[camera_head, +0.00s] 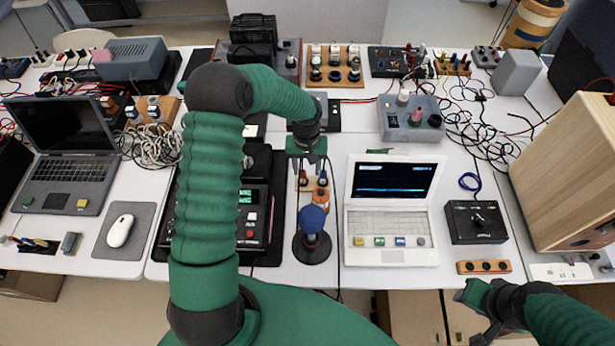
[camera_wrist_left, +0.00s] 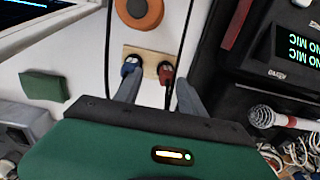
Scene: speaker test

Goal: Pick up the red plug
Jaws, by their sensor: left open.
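The red plug (camera_wrist_left: 165,73) stands in a small wooden strip (camera_wrist_left: 148,60) beside a blue plug (camera_wrist_left: 131,66). In the head view, the red plug (camera_head: 304,179) is left of the blue one (camera_head: 323,179). My left gripper (camera_wrist_left: 157,84) is open and empty above the strip. In the left wrist view, the red plug shows between its fingers, closer to the right finger; the left fingertip overlaps the blue plug. The height gap is hard to judge. My right gripper (camera_head: 474,312) is at the lower right, off the table's front edge, its jaws unclear.
An orange round object (camera_wrist_left: 142,12) lies close to the strip. A microphone (camera_head: 312,222) on a round base stands in front. A white laptop (camera_head: 391,220) is to the right, a black device with green displays (camera_head: 254,215) to the left. Dark cables run beside the plugs.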

